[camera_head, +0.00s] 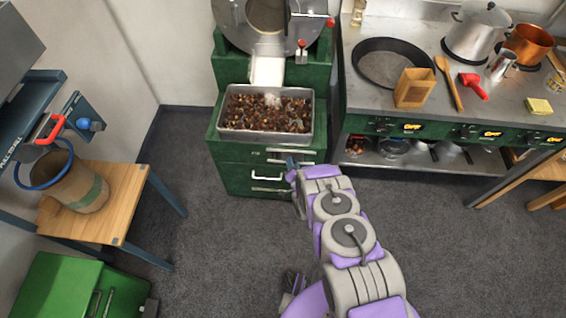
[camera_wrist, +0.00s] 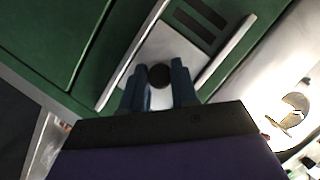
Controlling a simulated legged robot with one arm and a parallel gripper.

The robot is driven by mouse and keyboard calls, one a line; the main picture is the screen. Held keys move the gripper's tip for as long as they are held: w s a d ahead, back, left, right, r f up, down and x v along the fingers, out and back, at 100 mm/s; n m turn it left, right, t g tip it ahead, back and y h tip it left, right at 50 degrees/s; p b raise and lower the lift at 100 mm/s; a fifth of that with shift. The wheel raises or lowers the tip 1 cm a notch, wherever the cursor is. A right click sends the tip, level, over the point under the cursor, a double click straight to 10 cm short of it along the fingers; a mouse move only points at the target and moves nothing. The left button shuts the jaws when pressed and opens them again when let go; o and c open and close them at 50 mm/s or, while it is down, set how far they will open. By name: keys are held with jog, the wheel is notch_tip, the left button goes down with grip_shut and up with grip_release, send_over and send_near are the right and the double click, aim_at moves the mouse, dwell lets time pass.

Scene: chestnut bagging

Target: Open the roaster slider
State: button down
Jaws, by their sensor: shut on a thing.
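The green roaster (camera_head: 228,72) stands at the top middle of the head view, with a round metal drum face and a white chute above a tray. Levers with red ends are on its face; I cannot tell which part is the slider. My gripper (camera_head: 293,163) is at the front of the green cabinet (camera_head: 232,180) below, by its upper right metal handle. In the wrist view, my gripper's blue fingers (camera_wrist: 159,72) are closed around a dark round knob (camera_wrist: 160,76) in front of a pale metal plate (camera_wrist: 176,48). The arm partly hides the cabinet's right side.
A metal tray (camera_head: 222,131) full of chestnuts sits on the cabinet. A steel counter (camera_head: 350,92) with a pan, pots and utensils stands to the right. A wooden table (camera_head: 120,205) with a bag is at left. Grey floor (camera_head: 210,250) is clear in front.

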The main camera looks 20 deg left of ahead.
aim_at(298, 159)
jog(key=shift+w+d, duration=0.2)
jog(key=shift+d, duration=0.6)
jog(key=shift+w+d, duration=0.15)
jog(key=shift+d, duration=0.6)
jog(key=c, duration=0.9)
grip_release()
jog(key=shift+o, duration=0.2)
jog(key=shift+s, duration=0.1)
jog(key=p+v, duration=0.4)
jog(key=v, duration=1.3)
jog(key=shift+f, duration=0.1)
